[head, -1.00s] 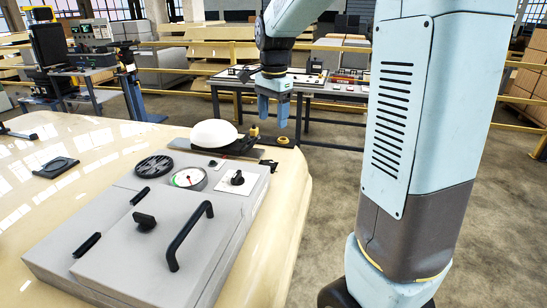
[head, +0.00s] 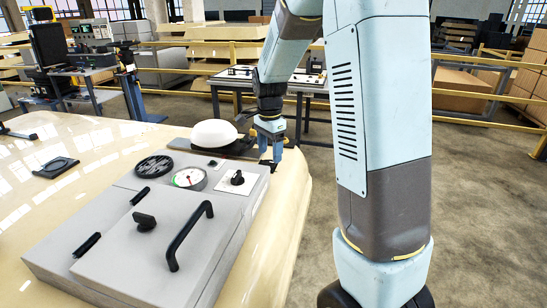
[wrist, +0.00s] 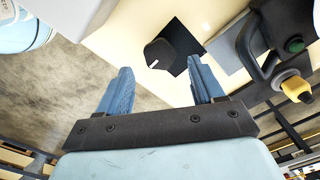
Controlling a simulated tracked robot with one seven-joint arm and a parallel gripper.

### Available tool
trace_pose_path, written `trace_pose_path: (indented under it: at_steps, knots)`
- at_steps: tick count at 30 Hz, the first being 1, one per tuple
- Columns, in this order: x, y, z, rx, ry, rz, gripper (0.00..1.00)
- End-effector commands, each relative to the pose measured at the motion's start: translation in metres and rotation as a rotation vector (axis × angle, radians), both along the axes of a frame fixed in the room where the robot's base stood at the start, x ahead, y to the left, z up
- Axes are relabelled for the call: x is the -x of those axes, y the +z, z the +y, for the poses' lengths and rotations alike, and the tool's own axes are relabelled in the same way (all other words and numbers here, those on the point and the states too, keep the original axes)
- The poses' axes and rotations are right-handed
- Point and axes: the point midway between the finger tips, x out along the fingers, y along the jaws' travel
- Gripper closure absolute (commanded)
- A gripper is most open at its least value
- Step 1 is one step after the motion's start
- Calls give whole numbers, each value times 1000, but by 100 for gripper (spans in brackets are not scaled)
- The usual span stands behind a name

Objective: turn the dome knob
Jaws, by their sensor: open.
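A dark knob (wrist: 160,53) with a short white mark stands on a black square plate (wrist: 181,40) on the cream surface in the wrist view. In the head view, my gripper (head: 276,157) hides most of this spot at the right edge of the cream top. My gripper's two blue fingers are open and point toward the knob, which shows between and beyond their tips (wrist: 160,68). I cannot tell the exact gap, but nothing is held. A white dome (head: 214,133) sits on a dark base left of my gripper.
A grey panel box (head: 110,250) with a black handle (head: 190,236), a gauge (head: 189,178) and a black rotary knob (head: 237,178) lies in front. In the wrist view, a dark bracket with a green button (wrist: 294,45) and a yellow part (wrist: 297,89) is close on the right.

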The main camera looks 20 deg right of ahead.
Motion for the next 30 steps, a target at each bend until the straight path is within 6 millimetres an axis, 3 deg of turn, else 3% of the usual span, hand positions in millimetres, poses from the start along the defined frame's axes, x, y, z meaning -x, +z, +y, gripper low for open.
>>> trace_pose_path:
  at_steps: [6,18,30]
  knots:
    - [0,-23,0,0,-1,1,33]
    - [0,-29,-1,0,-1,0,33]
    - [0,-29,-1,0,-2,0,70]
